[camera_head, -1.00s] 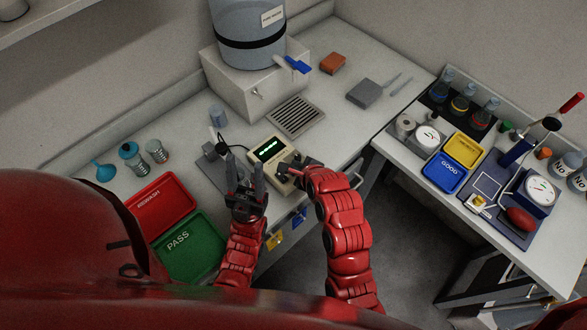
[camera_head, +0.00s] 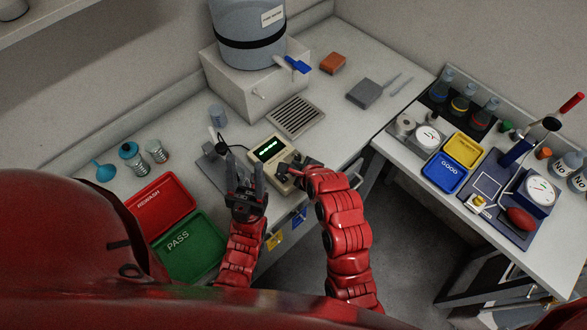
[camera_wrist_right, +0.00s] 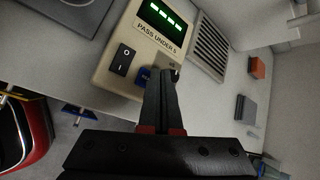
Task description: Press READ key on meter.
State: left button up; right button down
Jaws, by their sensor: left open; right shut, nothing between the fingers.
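The meter (camera_head: 267,149) is a beige box with a green lit display, near the front edge of the left bench. In the right wrist view the meter (camera_wrist_right: 118,66) shows a "PASS UNDER 5" label, a black rocker switch (camera_wrist_right: 123,60) and a blue key (camera_wrist_right: 143,76). My right gripper (camera_head: 284,169) is shut and empty at the meter's front right; in the wrist view its fingers (camera_wrist_right: 161,75) partly cover the blue key's right side. I cannot tell whether they touch it. The key's lettering is not readable. My left gripper (camera_head: 243,172) is open and empty, left of the meter.
A red REWASH tray (camera_head: 160,204) and a green PASS tray (camera_head: 192,247) lie left of my left arm. A grey vent grille (camera_head: 296,117) is behind the meter. A white block with a large grey container (camera_head: 248,35) stands at the back.

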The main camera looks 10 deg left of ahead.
jog(key=shift+f, duration=0.4)
jog(key=shift+f, duration=0.45)
dwell(0.5)
dwell(0.3)
jog(key=shift+r, duration=0.85)
jog(key=shift+r+p, duration=0.1)
jog(key=shift+p, duration=0.25)
notch_tip(320, 180, up, 5)
jog(key=p, duration=0.3)
dwell(0.5)
